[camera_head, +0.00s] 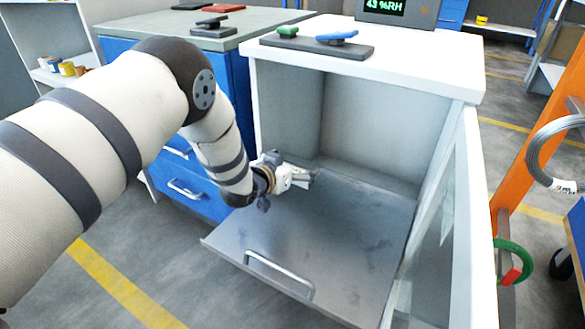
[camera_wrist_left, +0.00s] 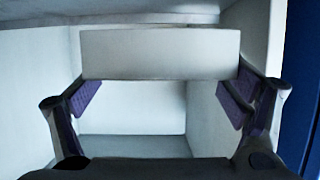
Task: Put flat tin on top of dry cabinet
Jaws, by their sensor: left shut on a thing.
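The dry cabinet (camera_head: 468,72) is white, with its front open and a grey pull-out shelf (camera_head: 330,235) extended from it. My left gripper (camera_head: 298,177) is at the cabinet's opening, just above the left rear of the shelf. It is shut on the flat tin, a pale flat-faced piece that spans between the purple finger pads in the left wrist view (camera_wrist_left: 160,54). In the head view the tin is mostly hidden by the gripper; only a small grey part shows at the fingertips. My right gripper is not in view.
On the cabinet top, a dark tray (camera_head: 355,52) holds a green piece (camera_head: 287,31) and a blue piece (camera_head: 337,37); a humidity display (camera_head: 398,10) stands behind. The top's right part is clear. A glazed door (camera_head: 440,235) stands open at right. Blue drawers (camera_head: 190,190) stand left.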

